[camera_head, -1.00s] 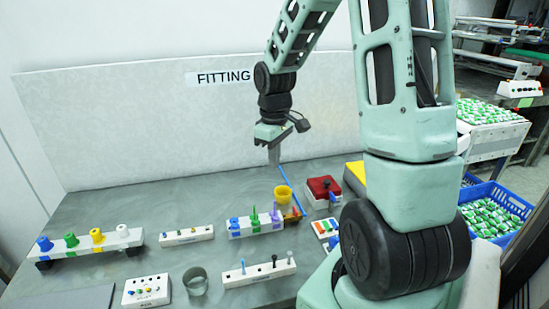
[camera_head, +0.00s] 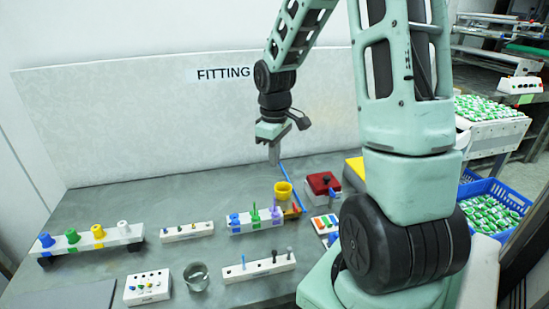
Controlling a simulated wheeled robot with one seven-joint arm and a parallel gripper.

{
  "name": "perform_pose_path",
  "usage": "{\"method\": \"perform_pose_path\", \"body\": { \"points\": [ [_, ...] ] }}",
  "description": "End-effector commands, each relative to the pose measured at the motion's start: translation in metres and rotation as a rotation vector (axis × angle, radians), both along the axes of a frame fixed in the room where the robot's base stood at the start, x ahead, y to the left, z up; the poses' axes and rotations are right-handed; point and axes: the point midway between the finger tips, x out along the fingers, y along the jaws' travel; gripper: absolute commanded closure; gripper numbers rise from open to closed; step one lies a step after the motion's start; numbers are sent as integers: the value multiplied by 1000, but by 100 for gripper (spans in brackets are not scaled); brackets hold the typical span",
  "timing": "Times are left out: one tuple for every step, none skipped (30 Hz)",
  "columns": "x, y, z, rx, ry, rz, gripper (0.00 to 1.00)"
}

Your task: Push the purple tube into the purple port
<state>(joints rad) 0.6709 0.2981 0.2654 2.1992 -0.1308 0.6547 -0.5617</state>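A white rack (camera_head: 243,229) stands mid-table with blue, green and purple fittings along it. The purple piece (camera_head: 276,214) is at its right end, with a thin purple upright part above it. At this size I cannot separate the purple tube from the purple port, or tell how deep one sits in the other. My gripper (camera_head: 274,163) points down, above and behind the rack's right end, apart from the purple piece in the picture. Its fingers look like one narrow grey shape. I cannot see whether they are parted, and nothing purple shows at them.
A yellow cup (camera_head: 283,190) stands just behind the purple piece, and a red-topped box (camera_head: 323,184) to its right. Bare table lies behind the left racks.

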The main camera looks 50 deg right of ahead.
Motion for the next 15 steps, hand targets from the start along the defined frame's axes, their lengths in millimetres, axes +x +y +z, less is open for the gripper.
{"method": "perform_pose_path", "body": {
  "points": [
    [0,0,-2,4,9,68,100],
    [0,-1,-6,3,9,126,100],
    [1,-1,-13,3,12,214,100],
    [1,-1,-18,2,13,282,100],
    [1,-1,-24,3,14,348,100],
    [0,-1,-31,3,14,434,100],
    [0,-1,-36,3,12,494,100],
    [0,0,-40,3,12,549,100],
    [-1,1,-46,5,10,610,100],
    [-1,1,-50,5,9,647,100],
    [-1,1,-53,5,8,679,100],
    [-1,2,-57,4,6,708,100],
    [-1,2,-59,4,5,721,100],
    [-1,2,-61,4,5,729,100],
    [-1,2,-64,4,4,734,100]
  ]
}}
